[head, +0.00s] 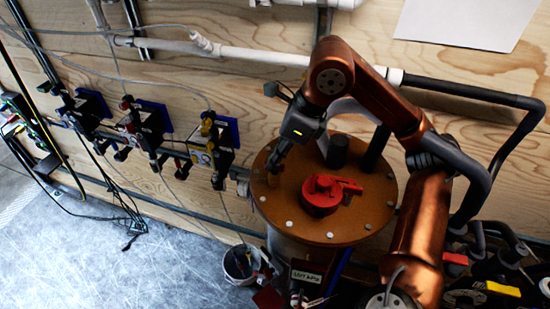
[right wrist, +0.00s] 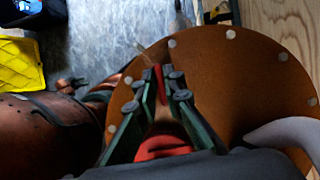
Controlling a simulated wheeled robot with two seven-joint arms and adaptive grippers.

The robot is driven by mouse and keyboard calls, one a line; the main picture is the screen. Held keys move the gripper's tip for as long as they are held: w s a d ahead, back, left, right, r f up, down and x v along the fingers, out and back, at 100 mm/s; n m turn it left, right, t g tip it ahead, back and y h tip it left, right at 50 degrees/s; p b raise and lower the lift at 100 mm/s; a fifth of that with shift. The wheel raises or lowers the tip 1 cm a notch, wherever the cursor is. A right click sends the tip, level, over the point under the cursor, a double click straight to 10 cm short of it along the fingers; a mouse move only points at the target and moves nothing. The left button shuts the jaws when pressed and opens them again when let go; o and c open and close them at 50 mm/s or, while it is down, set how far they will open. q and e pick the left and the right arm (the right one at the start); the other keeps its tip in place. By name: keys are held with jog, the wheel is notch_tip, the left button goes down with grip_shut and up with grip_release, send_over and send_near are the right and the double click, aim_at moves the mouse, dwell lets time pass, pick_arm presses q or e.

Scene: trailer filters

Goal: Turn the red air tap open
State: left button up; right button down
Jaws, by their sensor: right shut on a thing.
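My right gripper (head: 277,166) reaches down to the left edge of a round brown lid (head: 335,228). In the right wrist view its fingers (right wrist: 163,82) are closed on a thin upright red piece, the red air tap (right wrist: 158,76), near the lid's bolted rim. The fingers hide most of the tap; whether it is open or closed cannot be told. A larger round red fitting (head: 320,197) with a side bar sits on the lid, right of the gripper; a red part (right wrist: 162,146) also shows below the fingers in the wrist view. My left gripper is not in view.
Dark posts (head: 337,151) stand at the back of the lid. Blue and black wall units (head: 212,150) hang left, with cables around them. A white bucket (head: 240,263) stands on the floor.

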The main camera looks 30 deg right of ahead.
dwell(0.4)
jog(key=n+p, duration=0.1)
jog(key=n, duration=0.1)
jog(key=n+g+y+p, duration=0.1)
jog(key=n, duration=0.2)
jog(key=shift+r+g, duration=0.2)
jog(key=shift+g, duration=0.1)
jog(key=n+g+p, duration=0.1)
jog(key=n, duration=0.2)
jog(key=n+g+p, duration=0.1)
jog(key=n+p, duration=0.1)
jog(key=n, duration=0.1)
jog(key=shift+n+g, duration=0.3)
jog(key=shift+n, duration=0.1)
jog(key=n+g+p, duration=0.1)
jog(key=n+p, duration=0.1)
jog(key=n, duration=0.1)
jog(key=shift+r+p, duration=0.15)
jog(key=shift+p, duration=0.25)
jog(key=shift+n+g+h+p, duration=0.5)
jog(key=shift+n+p, duration=0.8)
jog(key=shift+n, duration=0.3)
jog(key=shift+f, duration=0.2)
jog(key=c, duration=2)
grip_release()
jog(key=shift+f, duration=0.1)
jog(key=shift+c, duration=0.2)
